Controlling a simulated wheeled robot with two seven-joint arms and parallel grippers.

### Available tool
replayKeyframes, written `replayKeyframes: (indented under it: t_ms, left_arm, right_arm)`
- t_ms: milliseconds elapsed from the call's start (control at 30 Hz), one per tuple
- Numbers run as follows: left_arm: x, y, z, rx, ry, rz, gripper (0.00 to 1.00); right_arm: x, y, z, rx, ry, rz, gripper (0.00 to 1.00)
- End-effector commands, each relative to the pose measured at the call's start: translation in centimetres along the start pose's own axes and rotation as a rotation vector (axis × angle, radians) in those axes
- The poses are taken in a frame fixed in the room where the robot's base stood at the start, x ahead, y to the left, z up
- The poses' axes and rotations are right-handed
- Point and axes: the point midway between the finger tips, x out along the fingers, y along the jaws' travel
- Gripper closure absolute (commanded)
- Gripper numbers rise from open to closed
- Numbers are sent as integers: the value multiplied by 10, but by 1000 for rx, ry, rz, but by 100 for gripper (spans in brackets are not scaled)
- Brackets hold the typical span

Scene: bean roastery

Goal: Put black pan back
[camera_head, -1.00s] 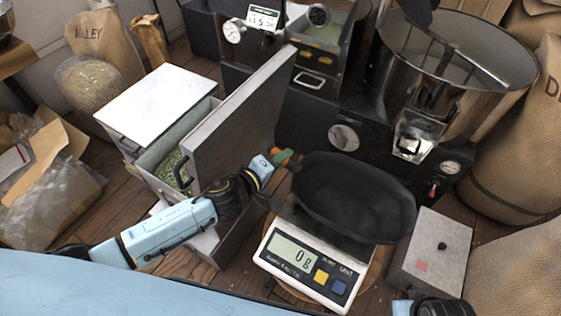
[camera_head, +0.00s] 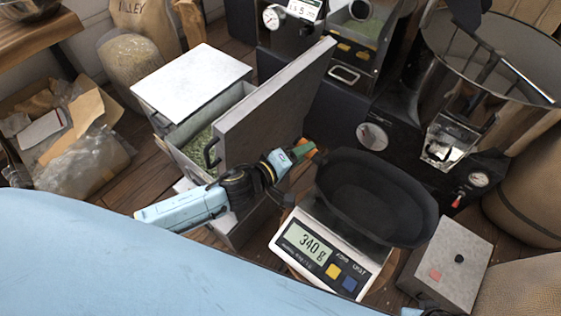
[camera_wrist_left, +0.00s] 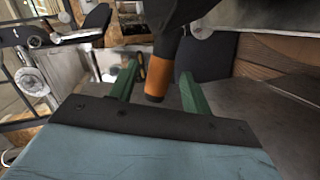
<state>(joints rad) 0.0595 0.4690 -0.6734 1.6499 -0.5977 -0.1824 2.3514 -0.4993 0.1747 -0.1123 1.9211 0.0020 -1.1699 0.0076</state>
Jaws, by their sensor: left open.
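The black pan (camera_head: 375,197) sits on the white digital scale (camera_head: 325,254), whose display reads 340 g. My left gripper (camera_head: 300,152) is at the pan's upper left edge, beside the grey cabinet. In the left wrist view its green fingers (camera_wrist_left: 160,72) are open, with a dark handle with an orange end (camera_wrist_left: 158,80) between them. It seems to be the pan's handle, but the join is hidden. Whether the fingers touch it is unclear. Only a sliver of my right arm shows at the bottom edge; its gripper is out of view.
The dark roaster (camera_head: 372,136) is behind the pan.

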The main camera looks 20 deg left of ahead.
Motion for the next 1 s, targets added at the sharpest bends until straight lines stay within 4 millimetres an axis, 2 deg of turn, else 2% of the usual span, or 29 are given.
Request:
replayKeyframes:
  t_ms: [33, 200, 433, 633, 1000]
  left_arm:
    - [-12, 1, 0, -2, -1, -2, 51]
    - [-46, 1, 0, -3, -1, -3, 51]
    - [-79, 0, 0, -2, 0, -2, 51]
    - [-92, 0, 0, 2, 1, 0, 51]
    - [-92, 0, 0, 2, 0, 0, 51]
  right_arm:
    - [3, 3, 3, -1, -6, 4, 64]
    - [20, 10, 15, -5, -21, 15, 64]
    - [35, 18, 28, -7, -33, 25, 64]
    - [41, 20, 33, -7, -37, 28, 64]
    - [41, 20, 33, -8, -36, 28, 64]
